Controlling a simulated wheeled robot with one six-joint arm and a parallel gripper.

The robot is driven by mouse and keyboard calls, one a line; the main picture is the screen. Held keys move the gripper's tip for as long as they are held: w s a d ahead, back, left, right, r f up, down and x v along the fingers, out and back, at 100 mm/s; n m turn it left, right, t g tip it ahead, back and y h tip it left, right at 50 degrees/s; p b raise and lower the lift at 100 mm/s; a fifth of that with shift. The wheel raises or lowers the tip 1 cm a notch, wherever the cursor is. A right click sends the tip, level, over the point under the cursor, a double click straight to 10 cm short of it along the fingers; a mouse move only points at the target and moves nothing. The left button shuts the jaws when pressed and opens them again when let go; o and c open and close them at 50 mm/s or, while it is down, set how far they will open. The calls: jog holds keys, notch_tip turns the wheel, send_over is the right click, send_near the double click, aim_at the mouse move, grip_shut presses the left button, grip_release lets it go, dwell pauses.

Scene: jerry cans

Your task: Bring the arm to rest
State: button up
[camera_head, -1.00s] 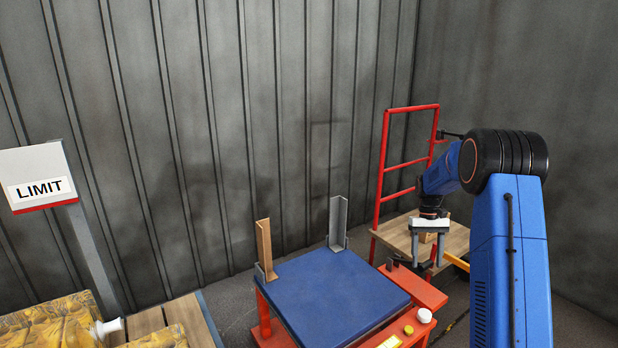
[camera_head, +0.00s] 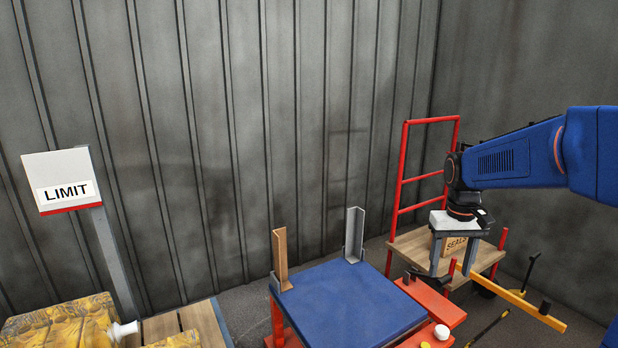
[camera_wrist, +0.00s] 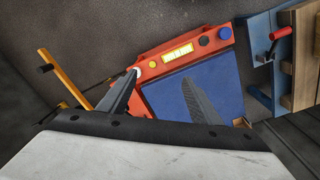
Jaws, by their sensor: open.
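My gripper (camera_head: 449,262) hangs at the right in the head view, with its fingers pointing down. It is open and empty. In the wrist view its two fingers (camera_wrist: 160,95) stand apart, with nothing between them but the view of the red stand below. My blue arm reaches in from the right edge in the head view. The gripper is above and to the right of the blue-topped red stand (camera_head: 350,300), in front of a cart's wooden deck.
A red-railed cart (camera_head: 404,185) carries a box marked SEALS (camera_head: 456,246) behind my gripper. A yellow bar (camera_head: 515,303) sticks out nearby. Yellow jerry cans (camera_head: 60,325) lie on a pallet (camera_head: 160,328) at the lower left, by the LIMIT sign (camera_head: 68,190).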

jog(key=s+a+t, duration=0.2)
jog(key=s+a, duration=0.1)
jog(key=s, duration=0.9)
jog(key=s+a+t, duration=0.2)
jog(key=s+a, duration=0.1)
jog(key=s, duration=1)
jog(key=shift+a+f+n+t, duration=0.3)
jog(key=shift+a+f+t, duration=0.05)
jog(key=shift+f+t, duration=0.1)
